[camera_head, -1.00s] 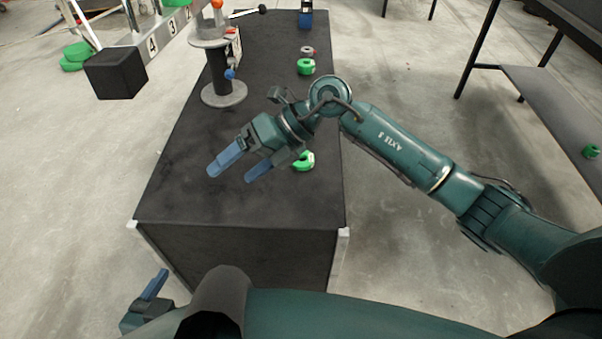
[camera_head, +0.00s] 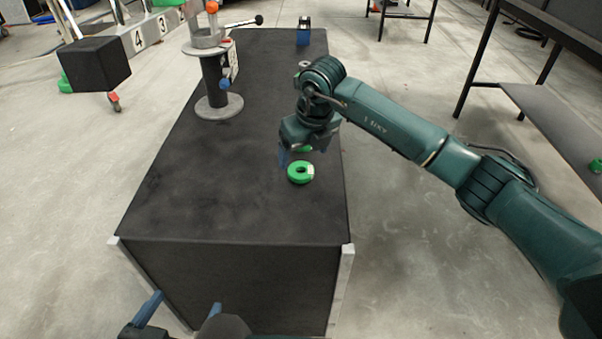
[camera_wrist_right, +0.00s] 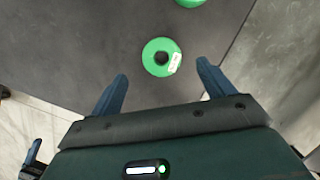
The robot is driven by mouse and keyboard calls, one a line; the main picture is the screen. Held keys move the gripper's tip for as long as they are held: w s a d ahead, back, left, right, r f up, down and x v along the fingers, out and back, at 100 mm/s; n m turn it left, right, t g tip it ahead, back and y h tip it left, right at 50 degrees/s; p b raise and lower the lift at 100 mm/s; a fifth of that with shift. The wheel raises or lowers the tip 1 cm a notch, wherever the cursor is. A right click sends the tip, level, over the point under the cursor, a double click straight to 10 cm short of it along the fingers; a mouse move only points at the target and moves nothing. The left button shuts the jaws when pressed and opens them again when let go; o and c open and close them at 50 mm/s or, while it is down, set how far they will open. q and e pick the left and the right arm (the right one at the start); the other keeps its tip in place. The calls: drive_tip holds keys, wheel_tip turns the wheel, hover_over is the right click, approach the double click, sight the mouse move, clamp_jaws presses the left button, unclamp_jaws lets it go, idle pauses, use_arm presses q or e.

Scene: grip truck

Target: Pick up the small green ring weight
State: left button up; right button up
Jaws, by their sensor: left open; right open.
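A green ring weight (camera_head: 300,179) with a pale label lies flat on the black table top, below and just in front of my right gripper (camera_head: 299,156). In the right wrist view this ring (camera_wrist_right: 149,61) appears between and slightly beyond the open fingertips of my right gripper (camera_wrist_right: 162,70). No contact shows. A second green piece (camera_head: 306,149) is mostly hidden behind the right gripper; a green edge (camera_wrist_right: 189,2) also shows at the top of the wrist view. My left gripper (camera_head: 184,304) is open and empty at the bottom, below the table's front edge.
The black table (camera_head: 200,215) is clear on its front left. A grey stand (camera_head: 216,106) with coloured knobs stands farther back on the left. A small blue-and-black object (camera_head: 303,36) is at the far end. A dark shelf (camera_head: 555,115) stands to the right.

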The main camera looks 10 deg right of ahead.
drive_tip(key=b+x, duration=0.1)
drive_tip(key=x, duration=0.4)
drive_tip(key=shift+s+d, duration=0.1)
drive_tip(key=shift+f, duration=0.2)
use_arm(q)
drive_tip(key=shift+w+d+f+t, duration=0.1)
drive_tip(key=shift+w+t, duration=0.25)
drive_tip(key=shift+t, duration=0.05)
drive_tip(key=shift+s+f, duration=0.1)
drive_tip(key=shift+f, duration=0.05)
use_arm(e)
drive_tip(key=shift+r, duration=0.1)
drive_tip(key=c, duration=1.3)
wheel_tip(320, 180, up, 10)
drive_tip(key=p, duration=0.2)
use_arm(q)
wheel_tip(320, 180, up, 6)
drive_tip(key=p, duration=0.5)
drive_tip(key=shift+s+a+r+g, duration=0.25)
drive_tip(key=shift+s+g, duration=0.05)
use_arm(e)
wheel_tip(320, 180, up, 8)
hover_over(302, 165)
drive_tip(key=s, duration=0.2)
drive_tip(key=shift+a+f, duration=0.2)
drive_tip(key=shift+f, duration=0.05)
